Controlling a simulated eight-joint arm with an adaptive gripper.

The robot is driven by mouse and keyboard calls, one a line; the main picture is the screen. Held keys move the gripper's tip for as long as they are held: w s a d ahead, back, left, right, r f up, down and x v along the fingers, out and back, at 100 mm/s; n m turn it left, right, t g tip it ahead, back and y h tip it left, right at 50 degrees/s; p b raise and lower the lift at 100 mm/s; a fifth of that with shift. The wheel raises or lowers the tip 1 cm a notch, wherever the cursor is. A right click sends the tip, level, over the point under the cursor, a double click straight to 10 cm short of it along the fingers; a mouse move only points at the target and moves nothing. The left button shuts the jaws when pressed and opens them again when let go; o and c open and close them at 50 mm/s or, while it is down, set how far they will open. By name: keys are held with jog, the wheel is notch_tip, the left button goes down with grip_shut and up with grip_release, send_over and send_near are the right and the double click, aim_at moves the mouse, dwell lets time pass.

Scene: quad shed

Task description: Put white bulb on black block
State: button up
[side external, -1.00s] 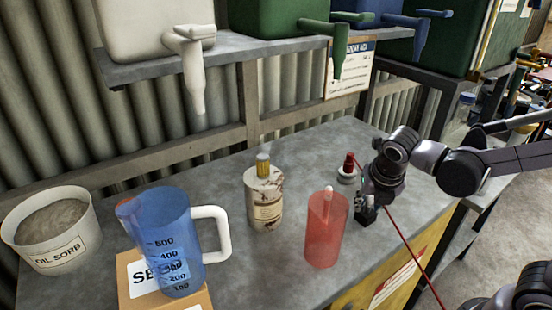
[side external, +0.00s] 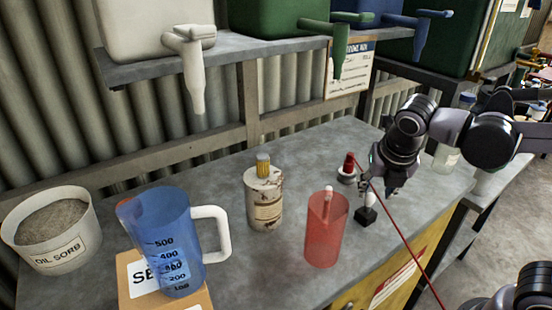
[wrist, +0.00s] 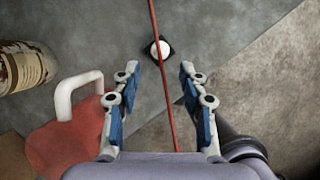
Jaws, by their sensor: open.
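The black block (side external: 366,215) sits on the grey workbench, right of the red jug. The white bulb (side external: 370,198) rests on top of it. In the wrist view the round white bulb (wrist: 160,49) shows over the dark block (wrist: 149,53), whose edges show around it. My gripper (side external: 364,183) is above the bulb and apart from it. In the wrist view my gripper (wrist: 158,76) is open, with nothing between its blue-padded fingers.
The translucent red jug (side external: 326,235) stands close left of the block. A mottled bottle (side external: 264,200), blue measuring jug (side external: 170,240) and oil sorb tub (side external: 55,235) stand left. A thin red line (side external: 400,235) crosses the view.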

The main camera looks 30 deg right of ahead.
jog(key=v, duration=0.5)
notch_tip(320, 180, down, 6)
jog(key=d+m+t+y, duration=0.1)
jog(key=m+t+y, duration=0.2)
jog(key=m, duration=2.4)
jog(key=shift+s+d+f+m+t, duration=0.2)
jog(key=shift+s+d+m+t, duration=0.05)
jog(key=shift+s+m+t, duration=0.15)
